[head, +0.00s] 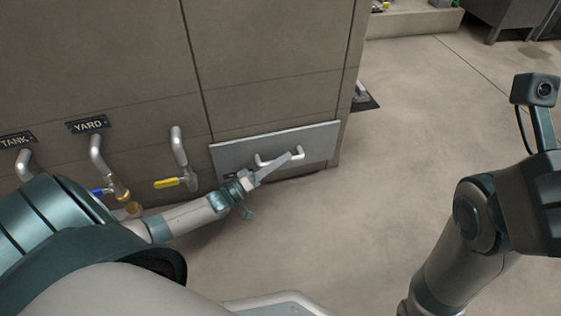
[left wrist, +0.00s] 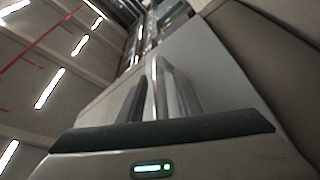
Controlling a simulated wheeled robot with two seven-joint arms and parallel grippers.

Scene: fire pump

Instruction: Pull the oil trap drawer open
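The oil trap drawer (head: 232,155) is a light grey panel low on the brown cabinet, near its right corner. Its front appears to sit close against the cabinet face. Its pale metal bar handle (head: 299,152) is partly covered by my left gripper (head: 284,160), whose fingers reach it from the lower left. In the left wrist view the drawer front (left wrist: 215,75) is close ahead, and the bright handle bar (left wrist: 158,85) shows at the fingers. I cannot tell whether the fingers are squeezing it. My right gripper is out of view; only its arm shows at the right.
A pipe with a yellow lever (head: 168,183) stands just left of the drawer. Another pipe with a blue lever (head: 100,191) is below the YARD sign (head: 88,124). The concrete floor (head: 370,210) in front and to the right of the drawer is clear.

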